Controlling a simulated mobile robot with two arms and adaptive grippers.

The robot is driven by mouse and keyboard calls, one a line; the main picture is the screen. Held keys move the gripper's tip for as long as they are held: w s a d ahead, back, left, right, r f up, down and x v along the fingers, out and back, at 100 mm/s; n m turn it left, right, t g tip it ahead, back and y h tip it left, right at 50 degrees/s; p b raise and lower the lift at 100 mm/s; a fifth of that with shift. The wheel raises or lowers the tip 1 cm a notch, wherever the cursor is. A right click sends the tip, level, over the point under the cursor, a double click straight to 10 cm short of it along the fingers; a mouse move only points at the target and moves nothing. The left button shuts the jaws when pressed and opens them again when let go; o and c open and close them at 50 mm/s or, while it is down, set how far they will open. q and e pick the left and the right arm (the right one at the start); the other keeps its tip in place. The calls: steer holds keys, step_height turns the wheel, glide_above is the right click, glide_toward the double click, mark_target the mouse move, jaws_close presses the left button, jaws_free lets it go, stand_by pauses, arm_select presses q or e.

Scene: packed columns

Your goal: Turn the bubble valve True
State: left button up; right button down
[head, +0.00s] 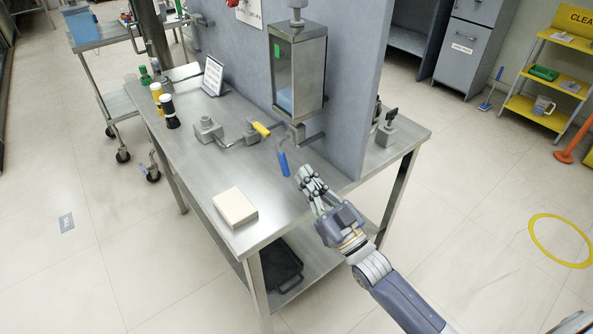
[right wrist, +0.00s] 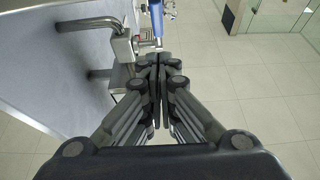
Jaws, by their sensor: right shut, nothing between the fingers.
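A valve with a blue handle (head: 283,163) hangs below the glass-fronted column (head: 298,75) on the blue-grey panel. The handle points down in the head view. My right gripper (head: 304,174) is just right of the blue handle, shut and empty. In the right wrist view its closed fingertips (right wrist: 158,62) are just below the end of the blue handle (right wrist: 156,18); I cannot tell whether they touch. A second valve with a yellow handle (head: 261,129) is on the pipe to the left. No label shows which one is the bubble valve. My left gripper is not in view.
The steel table (head: 190,158) carries a beige block (head: 234,207), yellow and black bottles (head: 169,110), a small sign (head: 212,76) and a metal fitting (head: 207,130). The panel (head: 350,80) stands behind the column. Open floor lies right of the table.

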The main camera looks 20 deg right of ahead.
mark_target(285, 162)
steer(key=shift+w+a+f, duration=0.2)
steer(key=shift+w, duration=0.4)
steer(key=shift+w+a+f, duration=0.2)
steer(key=shift+w, duration=0.4)
steer(key=shift+w+a+f, duration=0.25)
steer(key=shift+w+f, duration=0.05)
steer(key=shift+w, duration=0.25)
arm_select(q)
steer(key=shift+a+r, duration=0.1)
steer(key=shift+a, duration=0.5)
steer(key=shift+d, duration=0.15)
arm_select(e)
steer(key=shift+f, duration=0.1)
steer(key=shift+w+a+f+b, duration=0.1)
steer(key=shift+w+f+b, duration=0.35)
steer(key=shift+b, duration=0.1)
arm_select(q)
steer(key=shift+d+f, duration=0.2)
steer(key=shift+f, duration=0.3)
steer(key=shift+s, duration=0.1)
arm_select(e)
steer(key=shift+s+r, duration=0.1)
